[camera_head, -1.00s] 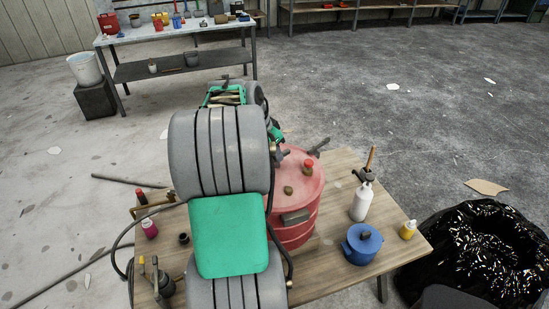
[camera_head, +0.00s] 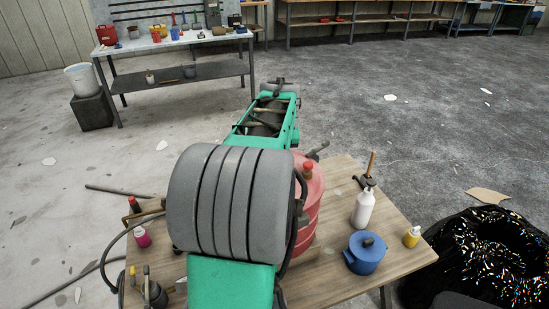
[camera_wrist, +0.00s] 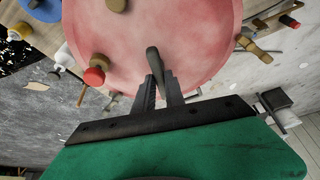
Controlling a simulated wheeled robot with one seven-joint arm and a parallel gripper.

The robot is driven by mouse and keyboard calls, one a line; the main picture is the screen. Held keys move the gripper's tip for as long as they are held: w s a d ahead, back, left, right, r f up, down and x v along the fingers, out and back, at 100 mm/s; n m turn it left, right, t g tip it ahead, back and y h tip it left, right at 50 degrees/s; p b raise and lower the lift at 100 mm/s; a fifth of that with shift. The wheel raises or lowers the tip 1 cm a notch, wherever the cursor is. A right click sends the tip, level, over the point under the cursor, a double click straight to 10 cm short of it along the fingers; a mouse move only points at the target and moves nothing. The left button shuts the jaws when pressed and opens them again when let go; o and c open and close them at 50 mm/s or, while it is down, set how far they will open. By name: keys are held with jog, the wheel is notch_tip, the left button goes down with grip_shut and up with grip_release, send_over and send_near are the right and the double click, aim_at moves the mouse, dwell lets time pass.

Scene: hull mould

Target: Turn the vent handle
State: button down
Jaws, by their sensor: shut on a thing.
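The vent handle is taken to be the dark upright handle (camera_wrist: 153,58) above the pink-red drum lid in the wrist view. My gripper (camera_wrist: 160,80) is shut on its lower part, with one dark finger on each side. The drum (camera_head: 313,208) stands on the wooden table, and its lid (camera_wrist: 195,55) fills the top of the wrist view. In the head view my arm covers most of the drum and hides the gripper and the held handle. How far the handle is turned cannot be told.
A red cap (camera_wrist: 94,75) and a tap-like fitting (camera_wrist: 243,42) are near the drum's rim. A white bottle (camera_head: 363,209), blue pot (camera_head: 364,256) and yellow bottle (camera_head: 411,238) stand right of the drum. A black bag (camera_head: 450,225) lies beyond the table's right edge.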

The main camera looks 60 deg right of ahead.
jog(key=shift+s+d+n+t+y, duration=0.1)
jog(key=shift+n+t+y, duration=0.25)
jog(key=shift+n, duration=0.85)
jog(key=c, duration=1.4)
grip_release()
jog(key=v, duration=0.8)
jog(key=shift+f, duration=0.1)
